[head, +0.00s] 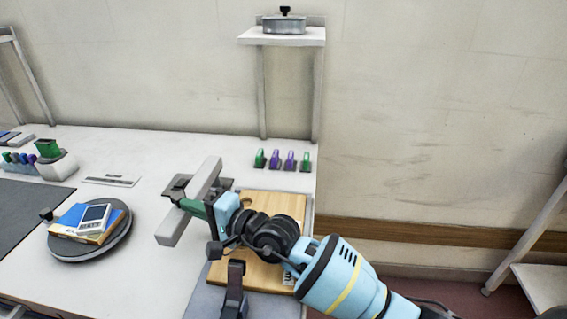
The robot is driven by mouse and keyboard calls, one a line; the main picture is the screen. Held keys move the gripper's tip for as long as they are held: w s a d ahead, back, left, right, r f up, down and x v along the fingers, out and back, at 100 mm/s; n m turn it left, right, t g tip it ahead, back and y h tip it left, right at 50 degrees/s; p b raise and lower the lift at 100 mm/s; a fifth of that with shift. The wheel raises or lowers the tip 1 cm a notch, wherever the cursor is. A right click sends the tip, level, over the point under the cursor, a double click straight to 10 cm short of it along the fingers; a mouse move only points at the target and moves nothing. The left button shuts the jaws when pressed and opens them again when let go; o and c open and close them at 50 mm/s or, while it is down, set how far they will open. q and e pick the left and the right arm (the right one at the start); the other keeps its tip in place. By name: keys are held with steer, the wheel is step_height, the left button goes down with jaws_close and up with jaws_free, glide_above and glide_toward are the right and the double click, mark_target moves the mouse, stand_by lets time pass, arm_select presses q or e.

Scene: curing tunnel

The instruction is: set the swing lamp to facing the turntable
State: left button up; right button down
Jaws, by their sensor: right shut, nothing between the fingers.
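The turntable (67,252) is a dark round disc at the left of the white table in the head view. A blue and orange box and a small white device lie on it. A long pale grey bar (204,176), which looks like the swing lamp's head, stands slantwise right of the turntable. My right gripper (192,206) is shut at the bar's right side, with nothing held. I cannot tell whether it touches the bar. My light blue right arm hides part of what lies behind it. My left gripper is not in view.
A wooden board (290,208) lies under my right arm. Several green and purple clips (275,159) stand behind it. A dark mat (25,222) is far left. White table surface is clear between turntable and bar.

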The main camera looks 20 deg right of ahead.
steer(key=v, duration=0.7)
steer(key=shift+s+d, duration=0.3)
